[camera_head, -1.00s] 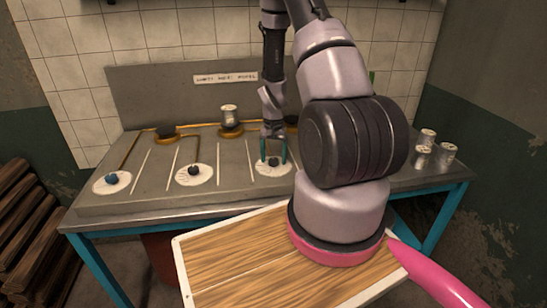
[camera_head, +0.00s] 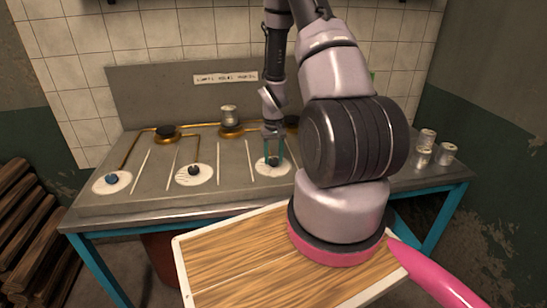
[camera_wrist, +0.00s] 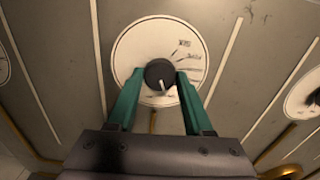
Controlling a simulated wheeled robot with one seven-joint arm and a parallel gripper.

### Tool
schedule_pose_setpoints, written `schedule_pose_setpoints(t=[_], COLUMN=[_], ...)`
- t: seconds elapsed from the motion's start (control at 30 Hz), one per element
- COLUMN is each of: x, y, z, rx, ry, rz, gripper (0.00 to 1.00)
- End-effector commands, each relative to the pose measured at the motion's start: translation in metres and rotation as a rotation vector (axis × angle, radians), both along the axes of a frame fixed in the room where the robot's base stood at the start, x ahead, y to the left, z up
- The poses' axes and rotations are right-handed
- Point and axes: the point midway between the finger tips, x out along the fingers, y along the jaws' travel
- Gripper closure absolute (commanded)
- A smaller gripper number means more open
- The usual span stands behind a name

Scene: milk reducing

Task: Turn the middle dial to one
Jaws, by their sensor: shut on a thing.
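The dial at my gripper has a dark round knob (camera_wrist: 158,70) on a white plate (camera_wrist: 132,45). In the wrist view its white pointer line points down, slightly right, and small marks lie to the upper right, too small to read. My gripper (camera_wrist: 161,79) has its two green fingers shut on the knob from either side. In the head view my gripper (camera_head: 273,160) reaches down onto this dial's plate (camera_head: 262,171), the third from the left. Two more dials stand to its left, one with a dark knob (camera_head: 194,170) and one with a bluish knob (camera_head: 112,178).
A metal pot (camera_head: 229,113) stands on a burner (camera_head: 231,130) at the back. Another burner (camera_head: 166,132) is empty. A wooden board (camera_head: 225,262) lies in front.

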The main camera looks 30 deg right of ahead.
Motion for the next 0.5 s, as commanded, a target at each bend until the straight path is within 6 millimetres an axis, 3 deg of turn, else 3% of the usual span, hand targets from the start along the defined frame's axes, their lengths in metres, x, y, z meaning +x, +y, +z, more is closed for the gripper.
schedule_pose_setpoints(t=[0.03, 0.1, 0.5], x=[0.0, 0.0, 0.0006], y=[-0.0002, -0.0002, -0.0001], z=[0.0, 0.0, 0.0077], rx=[0.0, 0.0, 0.0], ry=[0.0, 0.0, -0.002], rz=[-0.001, -0.001, -0.002], gripper=[0.37, 0.19, 0.19])
